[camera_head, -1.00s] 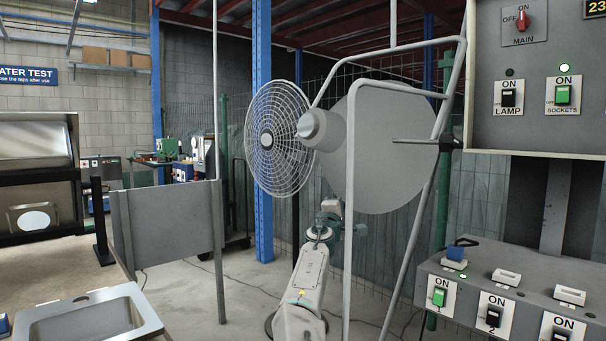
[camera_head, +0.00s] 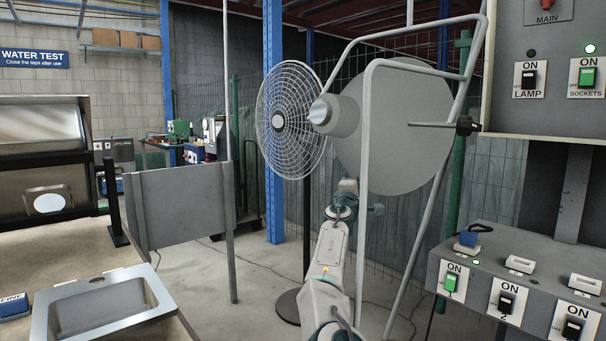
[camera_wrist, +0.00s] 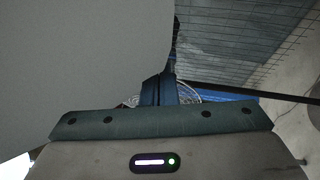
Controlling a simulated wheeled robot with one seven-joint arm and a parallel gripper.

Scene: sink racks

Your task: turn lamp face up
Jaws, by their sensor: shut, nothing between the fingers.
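The lamp is a large round grey disc (camera_head: 392,130) with a short cylinder (camera_head: 337,115) sticking out to the left. It hangs in a bent tube frame (camera_head: 365,215), with a rod and dark knob (camera_head: 466,125) at its right side. The disc stands steeply on edge. My gripper (camera_head: 348,186) is at the disc's lower edge, shut and empty. In the wrist view the lamp (camera_wrist: 85,50) fills the upper left as a plain grey surface, close beside my gripper's dark fingers (camera_wrist: 160,90). I cannot tell whether they touch it.
A wire-caged fan (camera_head: 291,120) stands behind and left of the lamp. A switch box (camera_head: 525,280) is at right, under a wall panel (camera_head: 545,125). A sink (camera_head: 100,305) and grey board (camera_head: 180,208) are at left. Cables lie on the floor.

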